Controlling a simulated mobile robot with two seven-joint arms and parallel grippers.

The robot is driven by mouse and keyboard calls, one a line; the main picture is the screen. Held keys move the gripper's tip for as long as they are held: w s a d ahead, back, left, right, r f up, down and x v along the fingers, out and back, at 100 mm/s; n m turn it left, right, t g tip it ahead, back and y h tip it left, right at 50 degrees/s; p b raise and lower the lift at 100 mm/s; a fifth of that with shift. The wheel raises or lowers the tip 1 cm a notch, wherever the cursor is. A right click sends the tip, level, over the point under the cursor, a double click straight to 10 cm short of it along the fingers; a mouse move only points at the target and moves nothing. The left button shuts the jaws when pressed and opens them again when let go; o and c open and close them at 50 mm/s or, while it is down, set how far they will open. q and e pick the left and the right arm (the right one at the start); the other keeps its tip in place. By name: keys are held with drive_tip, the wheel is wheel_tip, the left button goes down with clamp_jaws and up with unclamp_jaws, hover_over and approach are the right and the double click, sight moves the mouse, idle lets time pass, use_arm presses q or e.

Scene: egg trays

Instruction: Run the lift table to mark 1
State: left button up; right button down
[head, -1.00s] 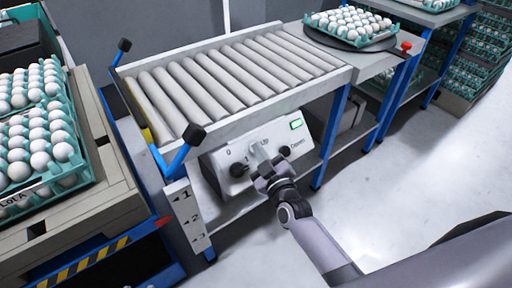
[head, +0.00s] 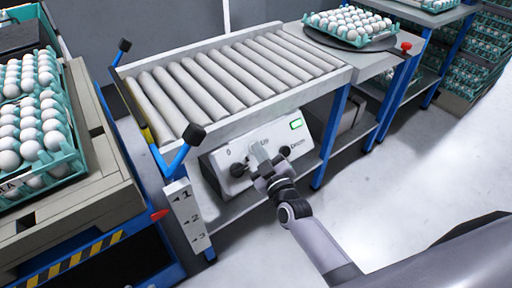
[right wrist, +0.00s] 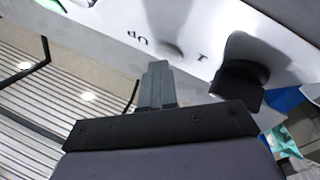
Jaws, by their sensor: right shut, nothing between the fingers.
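My right gripper (head: 258,158) is shut and empty, its fingertips at the Up button of the white control box. The right wrist view shows the shut fingers (right wrist: 157,75) pointing at the pale round Up button (right wrist: 170,50); contact is hard to tell. The black rotary knob (head: 238,169) sits left of the gripper and the black Down button (head: 285,152) right of it. The lift table (head: 105,245), with striped edge, carries a pallet of egg trays at left. Its red pointer (head: 158,214) appears beside the mark plate (head: 188,218), roughly level with mark 2. My left gripper is out of view.
A roller conveyor (head: 230,75) stands above the control box (head: 268,140), with blue legs and black-tipped blue levers. A green display (head: 296,124) is lit. An egg tray (head: 348,24) sits on a turntable at the back. The floor at right is clear.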

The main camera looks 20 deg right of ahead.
idle(0.8)
drive_tip(key=shift+s, duration=0.1)
drive_tip(key=shift+s+d+r+p, duration=0.1)
drive_tip(key=shift+s+r+p, duration=0.1)
drive_tip(key=shift+r+p, duration=0.3)
drive_tip(key=shift+s+d+r+p, duration=0.15)
drive_tip(key=shift+s+p, duration=0.25)
drive_tip(key=shift+p, duration=0.2)
drive_tip(key=s+r+p, duration=0.1)
drive_tip(key=s+d+r+p, duration=0.1)
drive_tip(key=p, duration=0.1)
drive_tip(key=s+r+p, duration=0.1)
drive_tip(key=p, duration=0.1)
drive_tip(key=shift+s+d+r, duration=0.15)
drive_tip(key=shift+s+r, duration=0.05)
drive_tip(key=shift+s, duration=0.05)
